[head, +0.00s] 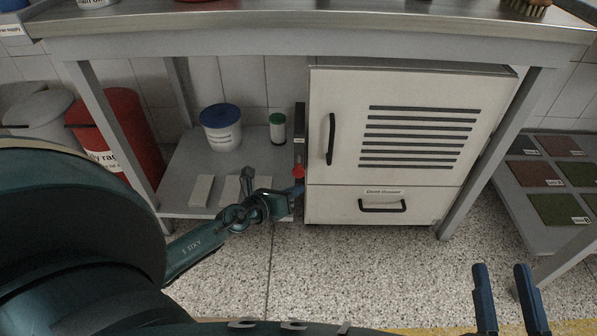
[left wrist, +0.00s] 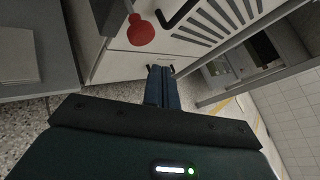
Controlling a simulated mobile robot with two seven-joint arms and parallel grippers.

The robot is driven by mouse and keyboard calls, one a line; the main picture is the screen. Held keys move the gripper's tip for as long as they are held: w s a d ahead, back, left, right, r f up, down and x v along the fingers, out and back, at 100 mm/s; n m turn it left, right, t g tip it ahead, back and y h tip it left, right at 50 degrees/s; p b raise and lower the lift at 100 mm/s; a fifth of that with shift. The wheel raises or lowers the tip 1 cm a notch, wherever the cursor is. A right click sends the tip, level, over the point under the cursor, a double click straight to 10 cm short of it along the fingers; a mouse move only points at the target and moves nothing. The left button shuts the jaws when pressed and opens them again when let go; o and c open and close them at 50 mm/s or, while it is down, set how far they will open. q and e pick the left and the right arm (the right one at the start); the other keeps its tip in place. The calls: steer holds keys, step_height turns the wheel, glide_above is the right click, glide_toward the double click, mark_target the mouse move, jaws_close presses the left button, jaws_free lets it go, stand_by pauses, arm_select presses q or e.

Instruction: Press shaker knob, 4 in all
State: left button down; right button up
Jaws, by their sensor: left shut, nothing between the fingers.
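A red knob (head: 298,172) sits low on a narrow dark unit (head: 300,125) at the left side of the white cabinet. In the left wrist view the red knob (left wrist: 140,32) shows as a round red shape with a smaller bump, above my fingertips in the picture. My left gripper (head: 297,188) is shut and empty, its blue fingertips just below the knob in the head view. It also shows in the left wrist view (left wrist: 160,72). I cannot tell whether it touches the knob. My right gripper (head: 508,285) is open and empty, low at the right, far from the knob.
The white cabinet (head: 340,90) has a vented door and a drawer. On the lower shelf (head: 180,165) stand a blue-lidded tub (head: 222,130), a green-lidded jar (head: 278,128) and pale blocks (head: 202,190). A red bin (head: 118,135) stands left. Table legs (head: 490,150) flank the space.

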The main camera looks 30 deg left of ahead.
arm_select(q)
steer(key=shift+s+d, duration=0.35)
steer(key=shift+s, duration=0.25)
steer(key=shift+s+d, duration=0.35)
steer(key=shift+s, duration=0.2)
arm_select(e)
steer(key=shift+r, duration=0.45)
stand_by(1.3)
